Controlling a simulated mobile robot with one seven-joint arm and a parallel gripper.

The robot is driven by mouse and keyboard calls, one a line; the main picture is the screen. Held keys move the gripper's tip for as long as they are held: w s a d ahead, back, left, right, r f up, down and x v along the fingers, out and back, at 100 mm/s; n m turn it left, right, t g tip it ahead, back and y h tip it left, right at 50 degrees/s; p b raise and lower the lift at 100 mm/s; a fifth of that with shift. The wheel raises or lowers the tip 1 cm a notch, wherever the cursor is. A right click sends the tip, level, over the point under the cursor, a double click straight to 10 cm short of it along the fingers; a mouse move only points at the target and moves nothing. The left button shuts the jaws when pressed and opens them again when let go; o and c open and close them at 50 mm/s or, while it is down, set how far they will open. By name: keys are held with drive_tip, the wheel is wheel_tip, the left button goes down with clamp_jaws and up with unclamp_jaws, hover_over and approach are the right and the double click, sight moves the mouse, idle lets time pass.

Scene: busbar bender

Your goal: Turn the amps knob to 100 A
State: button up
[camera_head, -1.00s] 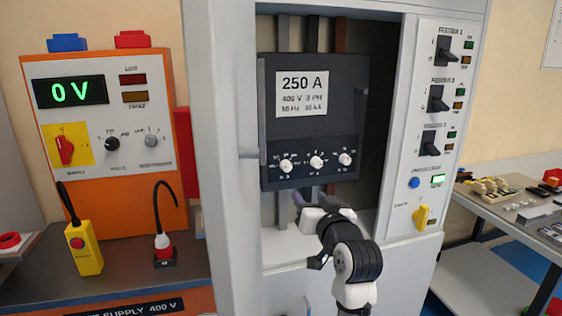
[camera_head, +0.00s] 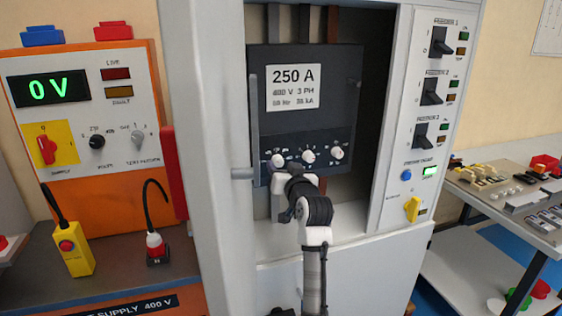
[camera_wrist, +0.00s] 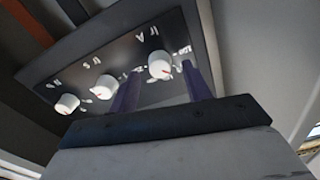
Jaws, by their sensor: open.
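The dark breaker unit (camera_head: 305,110), marked 250 A, carries a row of three white knobs. My gripper (camera_head: 276,170) is open, just below and in front of the left knob (camera_head: 277,160). The middle knob (camera_head: 308,157) and right knob (camera_head: 337,153) stand clear of it.
The grey cabinet frame (camera_head: 205,150) stands left of the breaker, with a feeder switch panel (camera_head: 425,110) to the right. An orange supply unit (camera_head: 95,190) reads 0 V. A bench (camera_head: 515,225) with parts is at far right.

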drive_tip(key=shift+x, duration=0.9)
drive_tip(key=shift+c, duration=0.2)
drive_tip(key=c, duration=1)
drive_tip(key=shift+o, duration=0.2)
